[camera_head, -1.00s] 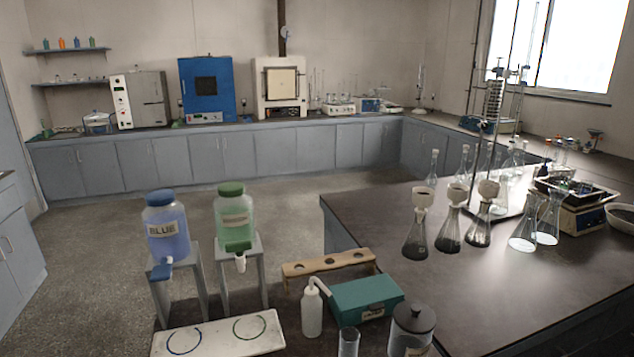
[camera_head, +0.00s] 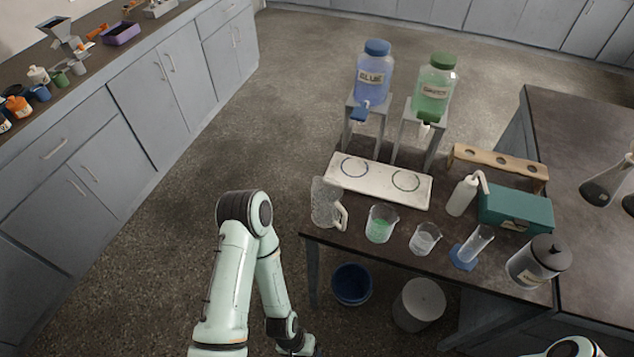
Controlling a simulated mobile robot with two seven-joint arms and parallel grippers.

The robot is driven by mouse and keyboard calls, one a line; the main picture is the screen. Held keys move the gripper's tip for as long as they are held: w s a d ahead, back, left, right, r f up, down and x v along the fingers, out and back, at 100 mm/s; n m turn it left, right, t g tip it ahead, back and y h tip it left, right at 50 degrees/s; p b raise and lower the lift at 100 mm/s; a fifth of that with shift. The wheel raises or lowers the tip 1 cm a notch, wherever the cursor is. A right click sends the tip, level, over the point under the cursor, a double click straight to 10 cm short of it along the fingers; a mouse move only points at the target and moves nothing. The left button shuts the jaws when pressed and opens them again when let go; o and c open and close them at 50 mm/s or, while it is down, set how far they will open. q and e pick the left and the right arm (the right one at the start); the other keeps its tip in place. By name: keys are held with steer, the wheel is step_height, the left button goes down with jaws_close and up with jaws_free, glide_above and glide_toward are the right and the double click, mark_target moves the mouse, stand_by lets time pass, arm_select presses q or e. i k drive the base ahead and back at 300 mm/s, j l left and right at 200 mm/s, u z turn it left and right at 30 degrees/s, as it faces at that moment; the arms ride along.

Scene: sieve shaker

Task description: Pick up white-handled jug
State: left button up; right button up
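The white-handled jug (camera_head: 324,203) is a clear, patterned glass jug standing upright at the near left corner of the dark table. Its white handle (camera_head: 342,216) faces right and toward me. The jug looks empty and nothing touches it. My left arm stands to the left of the table, bent downward, with its lower end below the table's height. The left gripper is cut off or hidden at the bottom edge. Only a small part of my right arm shows at the bottom right, and its gripper is out of view.
Behind is a white tray (camera_head: 380,182) with two rings. Floor left is clear.

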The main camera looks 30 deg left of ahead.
mark_target(327, 192)
steer(key=j+u, duration=0.1)
steer(key=u, duration=0.7)
steer(key=k+j, duration=0.05)
